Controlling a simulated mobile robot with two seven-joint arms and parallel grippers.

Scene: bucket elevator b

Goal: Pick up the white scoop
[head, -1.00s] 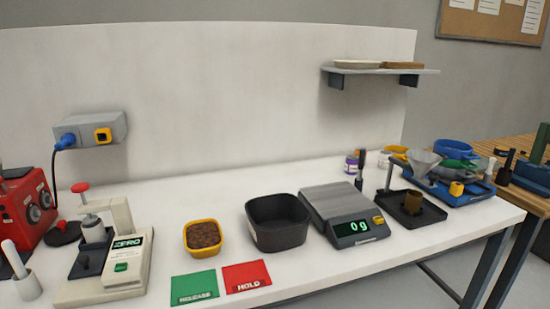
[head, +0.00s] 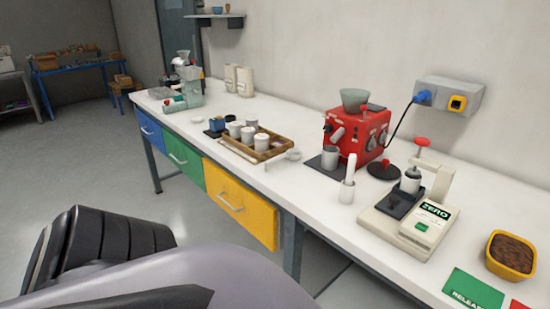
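I cannot pick out the white scoop with certainty. A small white item (head: 293,155) lies just right of the wooden tray, too small to identify. Neither gripper shows. My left arm fills the lower left of the head view, apart from the bench.
The white bench holds a wooden tray (head: 279,153) with several white cups, a red machine (head: 358,133), the beige press (head: 398,232), a yellow bowl (head: 491,262) of brown granules and a green RELEASE card (head: 472,287).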

